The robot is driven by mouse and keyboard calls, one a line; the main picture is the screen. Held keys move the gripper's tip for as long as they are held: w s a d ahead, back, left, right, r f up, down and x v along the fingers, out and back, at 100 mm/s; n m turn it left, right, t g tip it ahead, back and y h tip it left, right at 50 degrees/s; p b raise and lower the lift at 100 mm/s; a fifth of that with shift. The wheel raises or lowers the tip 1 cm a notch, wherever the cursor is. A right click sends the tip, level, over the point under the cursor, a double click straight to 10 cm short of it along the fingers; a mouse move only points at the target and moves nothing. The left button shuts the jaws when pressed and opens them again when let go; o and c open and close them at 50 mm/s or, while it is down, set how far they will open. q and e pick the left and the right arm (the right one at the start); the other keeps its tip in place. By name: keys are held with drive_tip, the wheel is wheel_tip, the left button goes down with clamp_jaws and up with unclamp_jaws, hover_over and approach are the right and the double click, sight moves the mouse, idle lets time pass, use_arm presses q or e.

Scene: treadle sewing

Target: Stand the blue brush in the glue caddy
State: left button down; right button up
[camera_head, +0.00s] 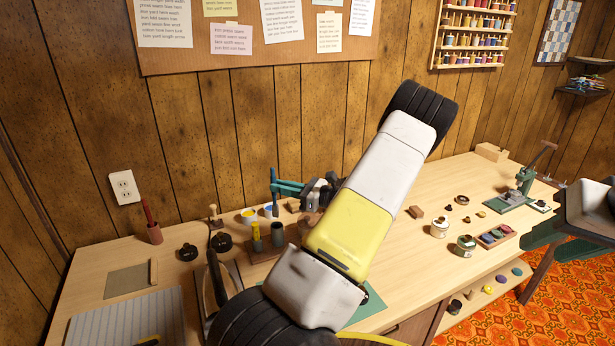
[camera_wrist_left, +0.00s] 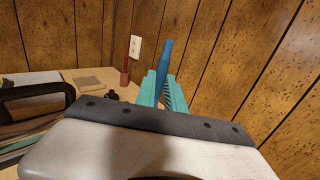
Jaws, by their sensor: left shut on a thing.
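My left gripper (camera_head: 283,187) is shut on the blue brush (camera_head: 275,208), which is upright in the head view. In the left wrist view the blue handle (camera_wrist_left: 165,58) rises between the teal fingers (camera_wrist_left: 160,88). The glue caddy (camera_head: 262,252) is a brown wooden block on the bench with dark upright cups (camera_head: 278,236); a yellow item (camera_head: 256,231) stands in one. The brush's lower end appears just behind and above the cups; whether it touches anything is unclear. My left arm hides the caddy's right side.
A red tool in a holder (camera_head: 154,233) and dark knobs (camera_head: 188,252) lie left of the caddy. White and blue-topped pots (camera_head: 249,216) stand behind it. Jars (camera_head: 439,228) and a green press (camera_head: 520,190) are on the right. The wood-panelled wall (camera_head: 180,150) is close behind.

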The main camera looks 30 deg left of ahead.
use_arm(q)
wheel_tip(320, 180, down, 8)
idle(0.9)
drive_tip(key=shift+f, duration=0.1)
drive_tip(key=c, duration=1.3)
unclamp_jaws()
drive_tip(key=shift+c, duration=0.2)
drive_tip(key=d, duration=0.7)
drive_tip(key=shift+w+d, duration=0.4)
drive_tip(key=shift+w, duration=0.05)
drive_tip(key=shift+f, duration=0.1)
